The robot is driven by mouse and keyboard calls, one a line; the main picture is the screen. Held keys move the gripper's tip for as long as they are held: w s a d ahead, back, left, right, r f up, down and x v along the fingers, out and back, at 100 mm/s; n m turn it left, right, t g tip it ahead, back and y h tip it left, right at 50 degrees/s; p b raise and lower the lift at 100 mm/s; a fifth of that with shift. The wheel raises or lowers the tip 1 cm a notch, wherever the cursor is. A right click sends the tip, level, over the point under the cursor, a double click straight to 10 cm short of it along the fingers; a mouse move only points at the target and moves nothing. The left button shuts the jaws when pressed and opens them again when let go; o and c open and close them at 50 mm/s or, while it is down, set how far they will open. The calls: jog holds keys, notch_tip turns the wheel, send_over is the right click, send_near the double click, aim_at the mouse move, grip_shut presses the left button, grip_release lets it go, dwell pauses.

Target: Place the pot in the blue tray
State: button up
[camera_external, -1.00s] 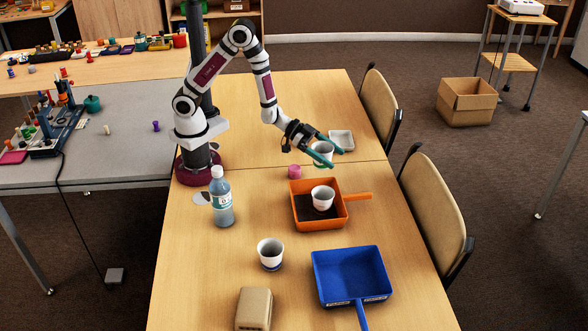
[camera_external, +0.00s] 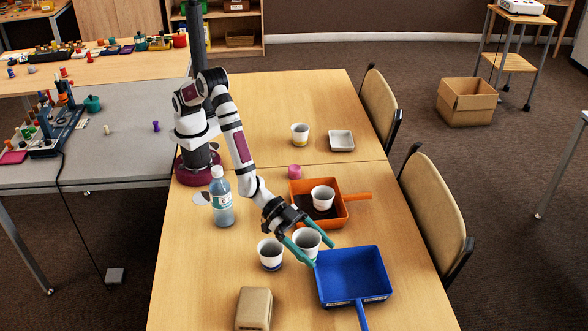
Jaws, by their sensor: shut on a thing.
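A white pot (camera_external: 306,239) sits between the two teal fingers of my gripper (camera_external: 322,252), which is shut on it. The held pot is left of the blue tray (camera_external: 377,258), near its far left corner. I cannot tell exactly how high above the table it is. The blue tray looks empty, with its handle toward the front. Another white pot (camera_external: 269,250) stands on the table just left of the fingers. A third pot (camera_external: 322,195) stands in the orange tray (camera_external: 337,222). Another, with a yellow band (camera_external: 300,134), stands farther back.
A water bottle (camera_external: 222,200) stands left of my arm. A beige block-like object (camera_external: 254,309) lies at the front. A pink piece (camera_external: 295,171) and a small white dish (camera_external: 341,140) lie farther back. Chairs stand along the right edge. The table's front right is clear.

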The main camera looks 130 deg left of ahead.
jog(key=w+a+f, duration=0.1)
jog(key=a, duration=0.1)
jog(key=w+a+f, duration=0.4)
jog(key=a, duration=0.1)
notch_tip(320, 180, down, 4)
jog(key=shift+a+f, duration=0.1)
jog(key=shift+f, duration=0.05)
jog(key=shift+f, duration=0.1)
jog(key=o, duration=1)
jog(key=shift+o, duration=0.2)
